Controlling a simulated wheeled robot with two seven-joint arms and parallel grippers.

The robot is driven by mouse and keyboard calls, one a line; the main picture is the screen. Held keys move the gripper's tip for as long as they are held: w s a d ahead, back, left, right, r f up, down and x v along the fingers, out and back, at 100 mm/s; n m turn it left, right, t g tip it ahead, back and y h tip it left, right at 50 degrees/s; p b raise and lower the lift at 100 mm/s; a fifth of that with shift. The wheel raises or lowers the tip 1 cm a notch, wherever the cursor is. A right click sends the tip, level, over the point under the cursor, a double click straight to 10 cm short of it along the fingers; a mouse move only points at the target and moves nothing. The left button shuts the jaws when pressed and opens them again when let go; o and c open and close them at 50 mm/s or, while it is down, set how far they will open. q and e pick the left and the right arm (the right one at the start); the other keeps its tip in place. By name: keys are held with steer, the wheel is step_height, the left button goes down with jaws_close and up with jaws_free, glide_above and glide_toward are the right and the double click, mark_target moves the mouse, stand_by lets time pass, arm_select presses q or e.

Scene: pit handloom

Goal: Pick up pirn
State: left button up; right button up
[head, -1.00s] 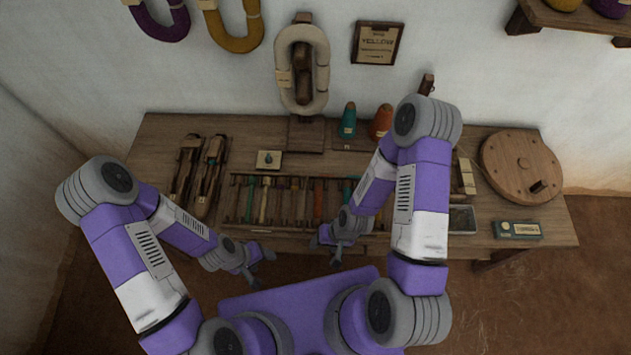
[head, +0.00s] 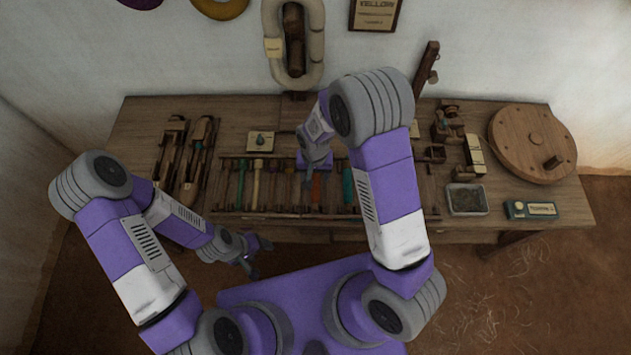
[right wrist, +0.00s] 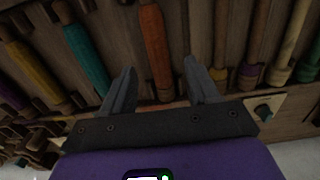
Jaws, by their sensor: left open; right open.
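Several pirns wound in different colours lie side by side in a wooden rack (head: 222,200) on the table. An orange pirn (right wrist: 155,50) lies between the open, empty fingers of my right gripper (right wrist: 156,85) in the right wrist view. In the head view my right gripper (head: 309,172) is above the rack's middle, partly hiding the orange pirn (head: 316,188). A teal pirn (right wrist: 87,58) lies beside the orange one; a yellow pirn (right wrist: 34,72) is further left in the wrist view. My left gripper (head: 256,257) is open and empty in front of the table.
Two wooden shuttles (head: 190,165) lie left of the rack. A small card (head: 260,140) is behind it. My right arm covers part of the table.

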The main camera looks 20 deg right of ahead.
mark_target(315, 183)
steer(key=f, duration=0.1)
steer(key=f+b, duration=0.1)
steer(key=f, duration=0.2)
steer(key=shift+s+d+b, duration=0.1)
steer(key=shift+s+b, duration=0.2)
steer(key=shift+w+f, duration=0.1)
steer(key=shift+f, duration=0.3)
steer(key=shift+r, duration=0.1)
steer(key=shift+c, duration=0.3)
jaws_close()
